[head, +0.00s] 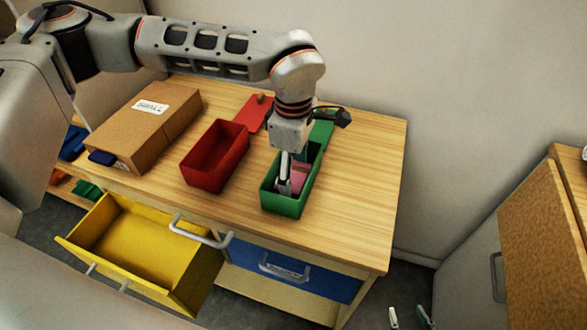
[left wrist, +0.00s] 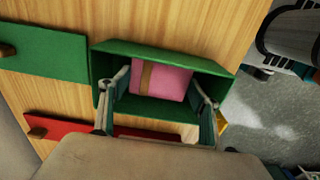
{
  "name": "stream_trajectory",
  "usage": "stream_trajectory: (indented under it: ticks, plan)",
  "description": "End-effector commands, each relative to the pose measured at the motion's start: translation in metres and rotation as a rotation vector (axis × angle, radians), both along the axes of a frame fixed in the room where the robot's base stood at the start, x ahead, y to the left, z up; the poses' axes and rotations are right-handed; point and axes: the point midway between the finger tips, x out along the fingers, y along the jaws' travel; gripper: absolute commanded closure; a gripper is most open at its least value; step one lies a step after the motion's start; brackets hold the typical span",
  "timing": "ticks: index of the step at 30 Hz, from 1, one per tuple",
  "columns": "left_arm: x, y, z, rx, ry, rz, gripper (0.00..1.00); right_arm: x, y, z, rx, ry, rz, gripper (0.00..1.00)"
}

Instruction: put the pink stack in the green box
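The pink stack (head: 299,179) lies inside the green box (head: 283,204) on the wooden table. In the left wrist view the stack (left wrist: 162,80) is pink with a brown band, within the walls of the green box (left wrist: 165,52). My left gripper (head: 289,188) reaches down into the box. In the left wrist view its fingers (left wrist: 160,90) are spread, one on each side of the stack, with small gaps visible. The stack's underside is hidden. My right gripper (head: 409,317) shows only its separated fingertips at the bottom edge, with nothing between them.
A red box (head: 213,173) stands left of the green box, with a red lid (head: 257,113) behind it. A green lid (head: 322,131) lies behind the green box. A cardboard box (head: 145,125) is at the left. A yellow drawer (head: 138,245) stands open in front; a blue drawer (head: 290,272) is closed.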

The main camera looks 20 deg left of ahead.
Motion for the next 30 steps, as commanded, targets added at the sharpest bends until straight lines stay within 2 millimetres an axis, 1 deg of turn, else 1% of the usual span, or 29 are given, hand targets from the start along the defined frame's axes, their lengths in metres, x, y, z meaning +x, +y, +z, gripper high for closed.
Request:
stream_trajectory:
  ticks: [1,2,9,12,16,20,27,30]
  plan:
    - [0.000,0.000,0.000,0.000,0.000,0.000,0.25,0.000,0.000,0.000,0.000,0.000,0.000,0.60]
    - [0.000,0.000,0.000,0.000,0.000,0.000,0.19,0.000,0.000,0.000,0.000,0.000,0.000,0.60]
    - [0.000,0.000,0.000,0.000,0.000,0.000,0.19,-0.001,0.000,-0.001,-0.001,0.002,0.000,0.60]
    - [0.000,0.000,0.001,0.000,0.000,0.000,0.19,-0.003,-0.002,-0.005,-0.005,0.010,0.001,0.60]
    - [0.001,0.000,0.010,-0.001,-0.001,0.000,0.19,-0.003,-0.001,-0.004,-0.004,0.008,0.001,0.60]
    - [0.001,0.000,0.031,-0.001,-0.004,0.000,0.19,-0.002,-0.001,-0.004,-0.002,0.007,0.001,0.60]
    - [0.001,0.000,0.080,-0.001,-0.004,0.001,0.19,-0.002,0.000,-0.003,-0.001,0.006,0.000,0.60]
    - [0.001,0.000,0.097,-0.001,-0.004,0.000,0.19,-0.002,0.000,-0.003,-0.001,0.005,0.000,0.60]
